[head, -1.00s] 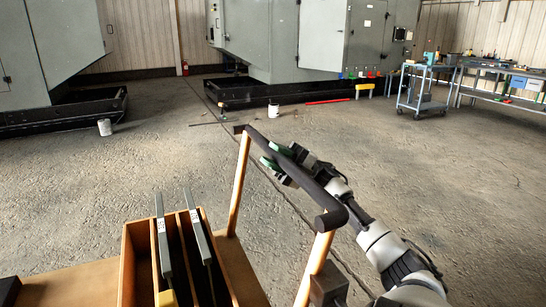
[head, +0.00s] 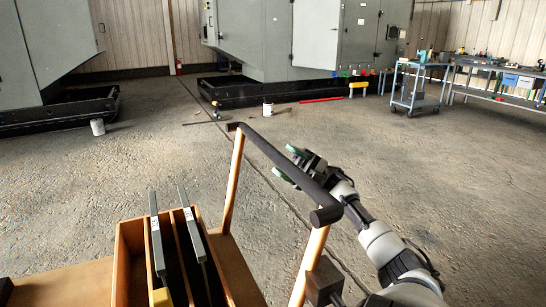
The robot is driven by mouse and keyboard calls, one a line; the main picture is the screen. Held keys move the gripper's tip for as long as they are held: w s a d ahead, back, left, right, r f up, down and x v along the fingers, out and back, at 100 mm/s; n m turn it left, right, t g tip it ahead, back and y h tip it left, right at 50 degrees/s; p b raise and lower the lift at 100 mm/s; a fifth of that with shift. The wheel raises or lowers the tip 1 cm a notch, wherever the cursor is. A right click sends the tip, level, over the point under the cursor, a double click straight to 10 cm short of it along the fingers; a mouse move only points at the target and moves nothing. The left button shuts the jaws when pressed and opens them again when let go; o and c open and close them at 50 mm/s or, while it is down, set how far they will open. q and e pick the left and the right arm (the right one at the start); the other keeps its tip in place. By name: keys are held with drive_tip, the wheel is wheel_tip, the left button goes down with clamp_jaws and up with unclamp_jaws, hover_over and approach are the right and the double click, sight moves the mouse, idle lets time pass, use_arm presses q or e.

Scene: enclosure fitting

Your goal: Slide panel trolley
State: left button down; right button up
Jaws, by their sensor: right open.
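The panel trolley has a wooden deck (head: 75,283) and a slotted wooden box (head: 130,240). Two grey panels stand in the box, a left one (head: 157,237) and a right one (head: 191,222). Two wooden posts carry the trolley's dark handle bar (head: 262,143), which slants from far left to near right. My right gripper (head: 289,163) is open at the bar, with one green-padded finger showing on each side of it. I cannot tell whether the fingers touch the bar. My left gripper is not in view.
Large grey cabinets on black plinths (head: 260,91) stand at the back. A white bucket (head: 267,107), a red bar (head: 321,99) and another bucket (head: 97,127) are on the floor. A blue cart (head: 416,88) and workbench (head: 497,92) stand at right. The middle floor is clear.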

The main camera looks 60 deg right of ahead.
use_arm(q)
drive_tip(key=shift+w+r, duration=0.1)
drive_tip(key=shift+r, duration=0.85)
use_arm(e)
drive_tip(key=shift+v, duration=2.25)
